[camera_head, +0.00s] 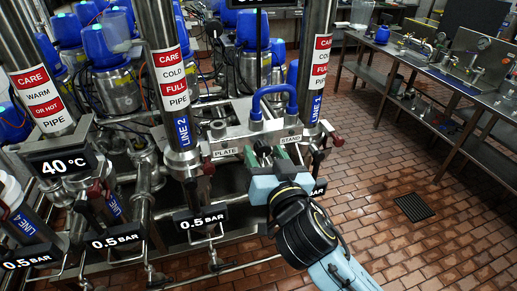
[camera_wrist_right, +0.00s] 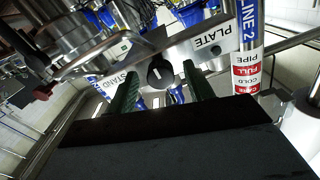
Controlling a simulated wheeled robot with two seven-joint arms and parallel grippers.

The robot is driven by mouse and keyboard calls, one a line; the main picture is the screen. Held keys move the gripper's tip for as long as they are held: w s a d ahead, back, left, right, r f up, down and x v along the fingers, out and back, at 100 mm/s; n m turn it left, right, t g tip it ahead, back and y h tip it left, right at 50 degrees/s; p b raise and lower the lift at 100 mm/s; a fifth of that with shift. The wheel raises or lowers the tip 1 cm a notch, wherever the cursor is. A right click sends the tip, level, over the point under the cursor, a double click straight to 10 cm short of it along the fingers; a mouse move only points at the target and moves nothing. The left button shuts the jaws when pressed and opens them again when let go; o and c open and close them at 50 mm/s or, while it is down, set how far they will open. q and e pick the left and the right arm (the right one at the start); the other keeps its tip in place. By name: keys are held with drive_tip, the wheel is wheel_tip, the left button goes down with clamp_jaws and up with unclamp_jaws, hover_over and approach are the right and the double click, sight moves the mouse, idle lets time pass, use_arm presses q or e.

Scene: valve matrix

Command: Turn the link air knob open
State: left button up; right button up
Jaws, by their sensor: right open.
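A small black knob (camera_wrist_right: 160,73) with a light mark line sits on a metal panel between the PLATE label (camera_wrist_right: 210,40) and the STAND label (camera_wrist_right: 123,92). In the head view the knob is mostly hidden by my right gripper (camera_head: 266,157), which is at the panel below the blue hose loop. In the right wrist view my right gripper's green fingers (camera_wrist_right: 161,87) are spread apart, one to each side of the knob, with gaps showing. Whether the fingertips reach past the knob's face I cannot tell. My left gripper is not in view.
A blue hose loop (camera_head: 272,92) rises from the panel. Valves with dark red handles (camera_head: 334,139) are close by on the right. Open brick floor (camera_head: 400,170) and a workbench (camera_head: 455,75) are at right.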

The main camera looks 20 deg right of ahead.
drive_tip(key=shift+s, duration=0.1)
drive_tip(key=shift+c, duration=0.9)
drive_tip(key=c, duration=0.8)
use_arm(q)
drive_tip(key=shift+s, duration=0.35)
